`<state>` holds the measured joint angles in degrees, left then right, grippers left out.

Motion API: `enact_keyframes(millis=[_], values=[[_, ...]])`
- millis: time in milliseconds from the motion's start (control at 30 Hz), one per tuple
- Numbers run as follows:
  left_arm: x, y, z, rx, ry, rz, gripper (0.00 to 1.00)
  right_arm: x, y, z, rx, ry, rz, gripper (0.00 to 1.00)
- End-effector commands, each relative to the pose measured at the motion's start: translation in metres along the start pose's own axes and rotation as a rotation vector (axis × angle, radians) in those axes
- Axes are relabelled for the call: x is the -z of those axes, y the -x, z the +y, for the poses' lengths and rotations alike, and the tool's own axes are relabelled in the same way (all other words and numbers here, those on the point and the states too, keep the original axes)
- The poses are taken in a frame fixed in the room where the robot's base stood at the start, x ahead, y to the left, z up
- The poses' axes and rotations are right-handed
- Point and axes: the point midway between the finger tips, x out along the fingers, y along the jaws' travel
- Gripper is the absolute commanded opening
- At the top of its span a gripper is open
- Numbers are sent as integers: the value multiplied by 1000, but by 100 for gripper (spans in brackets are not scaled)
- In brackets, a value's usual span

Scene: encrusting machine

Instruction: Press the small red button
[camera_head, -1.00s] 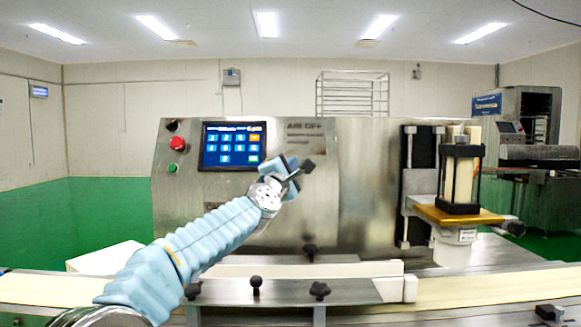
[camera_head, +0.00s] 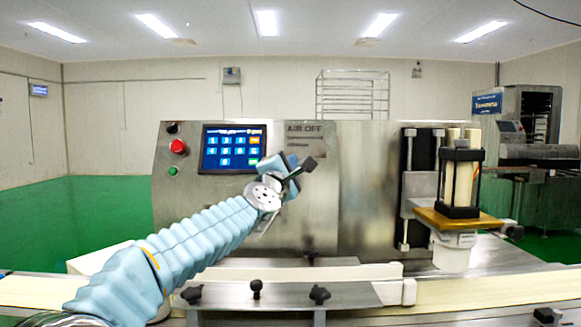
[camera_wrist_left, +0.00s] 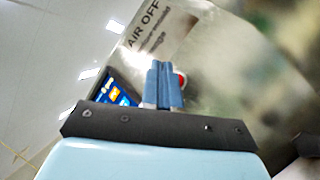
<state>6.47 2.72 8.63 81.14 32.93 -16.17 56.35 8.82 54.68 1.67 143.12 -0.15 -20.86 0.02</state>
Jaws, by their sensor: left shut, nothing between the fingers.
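The small red button (camera_head: 178,146) is a round red knob on the left of the steel machine's front, left of the touch screen (camera_head: 231,148). A red round shape (camera_wrist_left: 183,79), apparently this button, shows partly behind my fingers in the left wrist view. My left gripper (camera_head: 270,162) is by the lower right corner of the screen in the head view, apart from the button in the picture. Its blue fingers (camera_wrist_left: 163,68) are shut together and empty. The gap between fingertips and panel cannot be judged. My right gripper is not in view.
A green button (camera_head: 173,171) sits below the red one and a black knob (camera_head: 172,127) above it. The conveyor (camera_head: 490,285) runs along the front. A press unit (camera_head: 460,180) stands at the right. The panel right of my gripper is mostly bare.

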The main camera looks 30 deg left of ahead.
Motion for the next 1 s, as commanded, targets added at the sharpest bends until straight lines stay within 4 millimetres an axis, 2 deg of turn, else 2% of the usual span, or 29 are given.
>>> enact_keyframes(millis=[100, 300, 1000], values=[[-7, 8, 9, 0, 0, -1, 0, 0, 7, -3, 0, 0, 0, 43], [-12, 16, 13, 0, 1, 0, 0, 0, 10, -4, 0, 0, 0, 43], [-12, 17, 12, 0, 0, 0, 0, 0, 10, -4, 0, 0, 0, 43]])
